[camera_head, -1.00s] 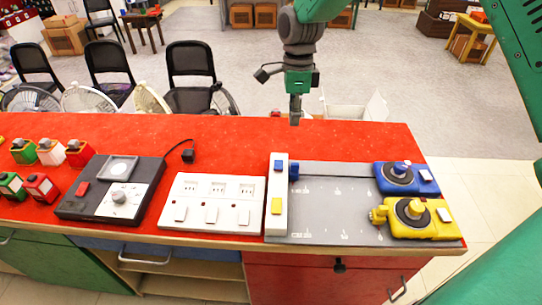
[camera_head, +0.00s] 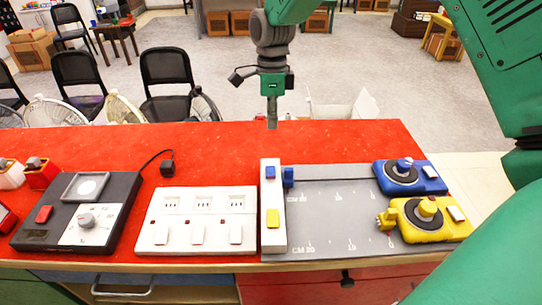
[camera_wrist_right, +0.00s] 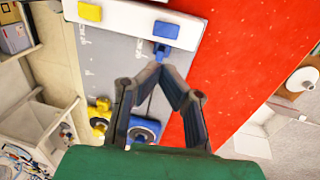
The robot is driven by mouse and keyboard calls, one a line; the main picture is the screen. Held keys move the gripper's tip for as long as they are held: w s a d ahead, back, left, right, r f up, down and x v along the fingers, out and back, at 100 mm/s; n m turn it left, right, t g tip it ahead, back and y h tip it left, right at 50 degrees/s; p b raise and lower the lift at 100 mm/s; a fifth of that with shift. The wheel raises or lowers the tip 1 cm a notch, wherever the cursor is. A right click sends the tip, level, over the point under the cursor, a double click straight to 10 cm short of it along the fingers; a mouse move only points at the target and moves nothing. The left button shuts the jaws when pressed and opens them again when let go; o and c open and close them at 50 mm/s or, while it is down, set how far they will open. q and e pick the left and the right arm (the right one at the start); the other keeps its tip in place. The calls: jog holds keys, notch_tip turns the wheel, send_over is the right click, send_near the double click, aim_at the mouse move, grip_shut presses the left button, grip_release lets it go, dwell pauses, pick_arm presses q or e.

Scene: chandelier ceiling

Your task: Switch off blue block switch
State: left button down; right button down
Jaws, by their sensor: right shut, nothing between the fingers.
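A white switch block (camera_head: 272,244) stands upright on the grey board, with a blue switch (camera_head: 270,173) at its far end and a yellow switch (camera_head: 272,218) nearer me. The blue switch also shows in the right wrist view (camera_wrist_right: 166,30). My right gripper (camera_head: 272,124) points down beyond the block's far end, in line with it in the head view. In the right wrist view its fingertips (camera_wrist_right: 160,66) meet, empty, just short of the blue plug (camera_wrist_right: 161,51) beside the block. I cannot tell its height or any contact. My left gripper is not in view.
A blue device (camera_head: 428,186) and a yellow device (camera_head: 430,232) with round knobs sit on the grey board (camera_head: 335,222). A white socket strip (camera_head: 196,236) and a black dial box (camera_head: 120,188) stand left. The red tabletop (camera_head: 340,143) behind is clear.

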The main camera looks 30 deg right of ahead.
aim_at(271, 173)
jog(key=f, duration=0.4)
jog(key=s+f, duration=0.1)
jog(key=f, duration=0.3)
jog(key=a+f, duration=0.1)
jog(key=f, duration=0.4)
jog(key=shift+s+a+p, duration=0.1)
jog(key=shift+s+p, duration=0.05)
jog(key=shift+p, duration=0.25)
jog(key=shift+s+f, duration=0.1)
jog(key=shift+f, duration=0.3)
jog(key=shift+s+a+f+t, duration=0.1)
jog(key=shift+s+f+t, duration=0.1)
jog(key=shift+t, duration=0.1)
jog(key=shift+w, duration=0.2)
